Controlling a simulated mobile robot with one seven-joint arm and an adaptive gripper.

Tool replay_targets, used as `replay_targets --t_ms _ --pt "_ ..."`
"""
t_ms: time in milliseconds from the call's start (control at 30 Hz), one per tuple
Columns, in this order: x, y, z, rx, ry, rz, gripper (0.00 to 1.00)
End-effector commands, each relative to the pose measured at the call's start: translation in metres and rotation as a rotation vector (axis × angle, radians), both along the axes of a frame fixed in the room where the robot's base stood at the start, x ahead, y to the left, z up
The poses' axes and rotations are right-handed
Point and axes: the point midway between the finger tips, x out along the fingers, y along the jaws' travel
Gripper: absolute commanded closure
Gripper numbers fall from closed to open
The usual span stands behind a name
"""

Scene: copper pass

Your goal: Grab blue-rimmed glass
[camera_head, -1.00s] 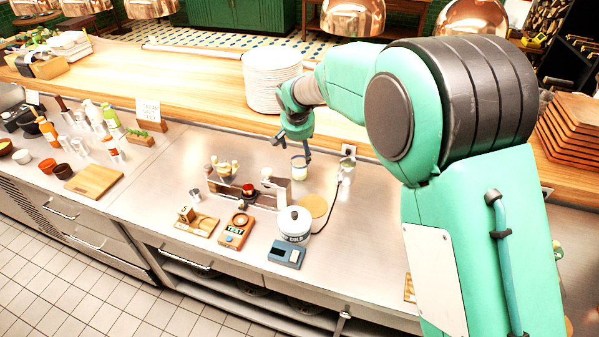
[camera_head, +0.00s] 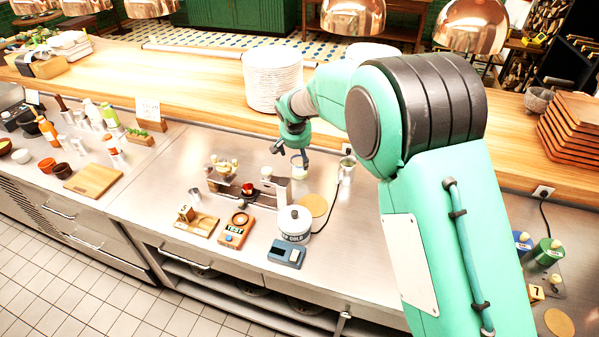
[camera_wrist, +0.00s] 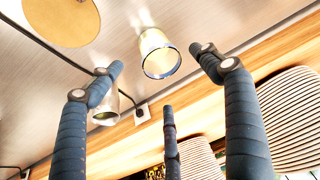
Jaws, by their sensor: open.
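The blue-rimmed glass (camera_wrist: 159,54) stands on the steel counter. In the wrist view it is between and beyond my open fingers, with its dark blue rim towards the camera. In the head view the glass (camera_head: 299,168) is just below my gripper and partly covered by it. My gripper (camera_head: 291,150) is open and points down over the glass. In the wrist view my gripper (camera_wrist: 155,75) shows its fingers spread, and none visibly touches the glass.
A metal cup (camera_wrist: 104,106) stands near the left finger in the wrist view. A round tan board (camera_head: 313,206), a white pot (camera_head: 295,223) and a small rack (camera_head: 222,186) are close by. A plate stack (camera_head: 270,80) stands on the wooden ledge behind.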

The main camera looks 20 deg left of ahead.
Motion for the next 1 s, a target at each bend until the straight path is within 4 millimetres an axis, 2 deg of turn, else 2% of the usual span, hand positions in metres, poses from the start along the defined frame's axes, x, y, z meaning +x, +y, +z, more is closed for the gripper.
replay_targets --t_ms 100,233,767,1000 --pt "0.007 0.001 -0.018 -0.001 0.001 0.0 0.22" --pt "0.012 0.002 -0.028 0.0 0.0 0.001 0.22" --pt "0.015 0.003 -0.034 0.0 0.0 0.0 0.22" --pt "0.023 0.005 -0.052 0.0 0.001 0.0 0.22"
